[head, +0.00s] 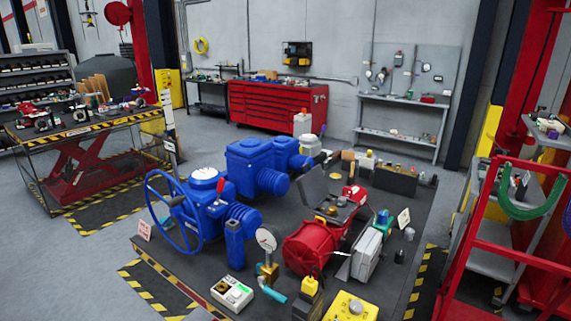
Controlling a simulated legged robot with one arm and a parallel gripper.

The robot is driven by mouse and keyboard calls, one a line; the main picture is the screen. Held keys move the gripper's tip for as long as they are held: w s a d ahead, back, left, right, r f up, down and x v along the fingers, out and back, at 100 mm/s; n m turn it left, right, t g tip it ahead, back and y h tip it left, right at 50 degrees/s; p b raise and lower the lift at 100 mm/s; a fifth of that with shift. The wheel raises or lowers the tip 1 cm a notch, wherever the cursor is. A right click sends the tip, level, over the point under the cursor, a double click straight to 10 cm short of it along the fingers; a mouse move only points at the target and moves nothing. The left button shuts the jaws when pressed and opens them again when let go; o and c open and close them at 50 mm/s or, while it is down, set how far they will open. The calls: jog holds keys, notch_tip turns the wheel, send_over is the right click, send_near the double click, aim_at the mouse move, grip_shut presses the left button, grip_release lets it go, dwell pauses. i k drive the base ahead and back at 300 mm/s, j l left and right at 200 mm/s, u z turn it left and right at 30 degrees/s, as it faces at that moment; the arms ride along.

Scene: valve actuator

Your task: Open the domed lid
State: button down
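A blue valve actuator (200,210) stands on a dark platform, with a large blue handwheel (173,212) on its left side. A rounded white cap (205,176) sits on top of it and looks closed. A small red lever (220,187) stands beside the cap. A second rounded pale cap (311,144) sits at the far end of the larger blue unit behind. I cannot tell for certain which of these is the domed lid. My gripper is not in view.
A red motor (311,247), a pressure gauge (267,239), a white control box (232,293) and a yellow box (350,306) crowd the platform's front. A red railing (520,258) stands at right. Grey floor (60,275) is clear at lower left.

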aim_at(312, 187)
jog(key=i+j+z, duration=0.1)
jog(key=j, duration=0.35)
jog(key=i+j+z, duration=0.1)
jog(key=j, duration=0.35)
jog(key=i+j+z, duration=0.1)
jog(key=i+j, duration=0.15)
jog(key=j, duration=0.25)
jog(key=i+j+z, duration=0.1)
jog(key=j, duration=0.35)
jog(key=i+j+z, duration=0.1)
jog(key=j, duration=0.4)
